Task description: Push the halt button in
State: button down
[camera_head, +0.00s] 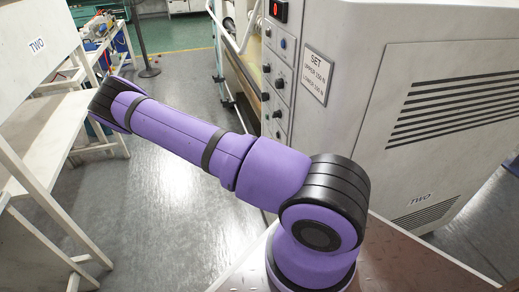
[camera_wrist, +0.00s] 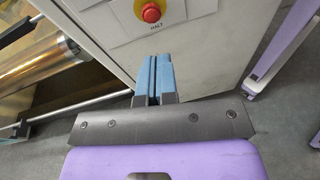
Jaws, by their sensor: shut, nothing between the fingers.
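The halt button (camera_wrist: 151,13) is a red round knob on a yellow base in the wrist view. It sits on a light panel at the top, with the word HALT just below it. My gripper (camera_wrist: 154,58) has two blue fingers close together, with nothing between them. The fingertips point up toward the panel and end below the button in the picture, apart from it. How far they are from the panel surface I cannot tell. In the head view my gripper is out of sight, and I cannot make out the halt button there.
A grey machine cabinet (camera_head: 357,127) with knobs, a red-lit switch (camera_head: 277,10) and a SET sign (camera_head: 317,75) stands at the right. White shelving (camera_head: 40,60) marked TWO is at the left. A shiny golden roll (camera_wrist: 40,58) lies left of the panel. Grey floor (camera_head: 165,200) is open between.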

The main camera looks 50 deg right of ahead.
notch_tip(320, 180, down, 7)
jog(key=d+n+h, duration=0.2)
jog(key=h, duration=0.1)
jog(key=shift+s+r+n, duration=0.15)
jog(key=shift+s+n, duration=0.15)
jog(key=shift+s, duration=0.1)
jog(key=shift+d, duration=0.1)
jog(key=x, duration=1.4)
